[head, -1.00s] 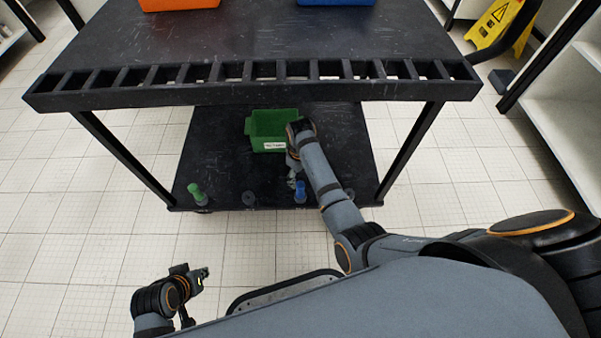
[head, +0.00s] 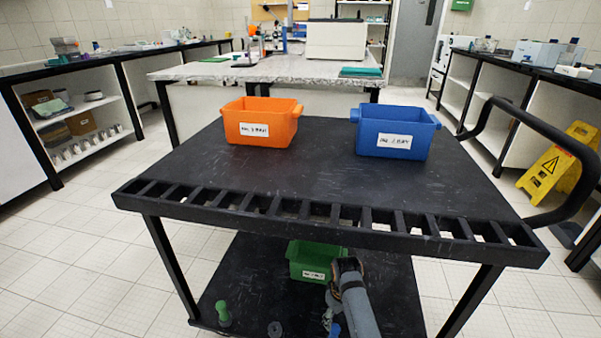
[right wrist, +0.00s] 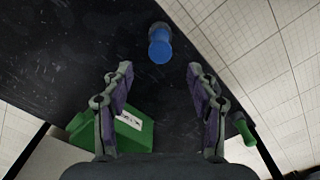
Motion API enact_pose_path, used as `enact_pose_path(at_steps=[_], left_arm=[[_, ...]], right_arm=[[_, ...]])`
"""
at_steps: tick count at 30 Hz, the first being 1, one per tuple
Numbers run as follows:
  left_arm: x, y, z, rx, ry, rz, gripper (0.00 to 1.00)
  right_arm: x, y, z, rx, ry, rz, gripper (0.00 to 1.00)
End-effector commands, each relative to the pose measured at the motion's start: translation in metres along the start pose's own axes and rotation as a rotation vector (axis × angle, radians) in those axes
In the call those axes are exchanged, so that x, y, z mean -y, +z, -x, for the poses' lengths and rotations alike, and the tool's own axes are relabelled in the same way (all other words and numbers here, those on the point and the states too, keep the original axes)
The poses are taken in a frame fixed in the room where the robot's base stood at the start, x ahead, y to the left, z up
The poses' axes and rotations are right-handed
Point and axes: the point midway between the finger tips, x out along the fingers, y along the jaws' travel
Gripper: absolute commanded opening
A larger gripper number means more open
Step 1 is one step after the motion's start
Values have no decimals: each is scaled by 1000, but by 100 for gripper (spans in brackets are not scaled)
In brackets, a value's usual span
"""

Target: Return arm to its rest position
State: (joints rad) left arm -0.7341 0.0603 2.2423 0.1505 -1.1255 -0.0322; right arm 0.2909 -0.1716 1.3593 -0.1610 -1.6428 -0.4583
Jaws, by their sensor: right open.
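My right arm reaches down to the lower shelf of the black cart. Its gripper (head: 331,314) is partly hidden by my arm in the head view. In the right wrist view this gripper (right wrist: 159,72) is open, with nothing between its fingers. A blue-topped object (right wrist: 160,44) stands on the shelf beyond the fingertips, apart from them; it also shows at the bottom of the head view (head: 335,329). My left gripper is out of view now.
A green bin (head: 304,271) sits on the lower shelf (head: 245,285) beside my right arm. A green-topped object (head: 223,314) stands near the shelf's front. Orange (head: 260,122) and blue (head: 394,132) bins stand on the slotted-edge upper deck (head: 310,180) above.

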Motion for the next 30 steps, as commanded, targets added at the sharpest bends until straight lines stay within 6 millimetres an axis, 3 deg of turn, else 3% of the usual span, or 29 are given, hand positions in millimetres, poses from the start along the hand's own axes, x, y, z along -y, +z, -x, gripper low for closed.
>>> enact_pose_path(at_steps=[2,6,12,21,27,30], left_arm=[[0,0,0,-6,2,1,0],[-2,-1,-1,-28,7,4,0],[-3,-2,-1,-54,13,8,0],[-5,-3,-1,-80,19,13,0],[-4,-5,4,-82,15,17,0],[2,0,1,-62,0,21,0]], right_arm=[[1,20,-16,-20,2,-38,58],[8,79,-46,-131,20,-170,58],[23,142,-45,-281,32,-309,58],[47,193,-15,-420,13,-414,58],[59,211,11,-475,-6,-462,58],[55,215,6,-451,3,-469,58]])
